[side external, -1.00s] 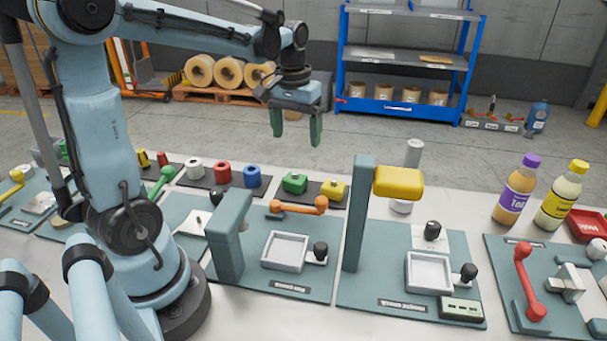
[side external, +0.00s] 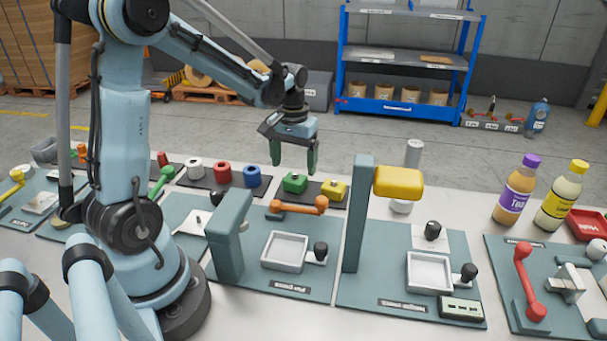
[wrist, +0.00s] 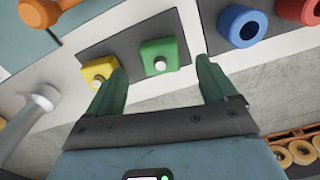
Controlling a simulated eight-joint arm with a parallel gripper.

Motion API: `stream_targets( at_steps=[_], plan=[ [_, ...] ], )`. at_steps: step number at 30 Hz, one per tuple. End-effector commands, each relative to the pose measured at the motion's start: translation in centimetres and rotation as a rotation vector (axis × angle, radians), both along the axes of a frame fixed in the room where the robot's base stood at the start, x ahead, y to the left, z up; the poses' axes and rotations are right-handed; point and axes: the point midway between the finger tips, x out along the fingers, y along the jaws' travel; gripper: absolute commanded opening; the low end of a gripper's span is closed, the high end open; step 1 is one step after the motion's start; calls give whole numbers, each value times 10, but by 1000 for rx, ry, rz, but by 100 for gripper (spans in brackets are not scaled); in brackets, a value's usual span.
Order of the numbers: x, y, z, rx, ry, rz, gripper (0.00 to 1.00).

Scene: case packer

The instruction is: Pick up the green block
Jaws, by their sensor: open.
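The green block (side external: 294,183) sits on a dark mat beside the yellow block (side external: 333,190). It has a pale knob on it, seen in the wrist view (wrist: 160,58). I see no contact with the block.
A blue spool (side external: 252,176) and a red spool (side external: 222,173) stand left of the green block. An orange handle (side external: 298,206) lies in front of it. A teal post with a yellow head (side external: 398,182) rises to the right.

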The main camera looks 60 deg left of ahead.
Motion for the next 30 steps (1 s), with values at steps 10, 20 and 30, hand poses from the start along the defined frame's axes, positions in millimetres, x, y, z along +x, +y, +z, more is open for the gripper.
stream_targets(
  at_steps=[10,20,30],
  plan=[
    [-2,-2,-39,0,0,0,85],
    [-3,-2,-41,0,0,0,79],
    [-3,-2,-41,0,0,0,27]
  ],
)
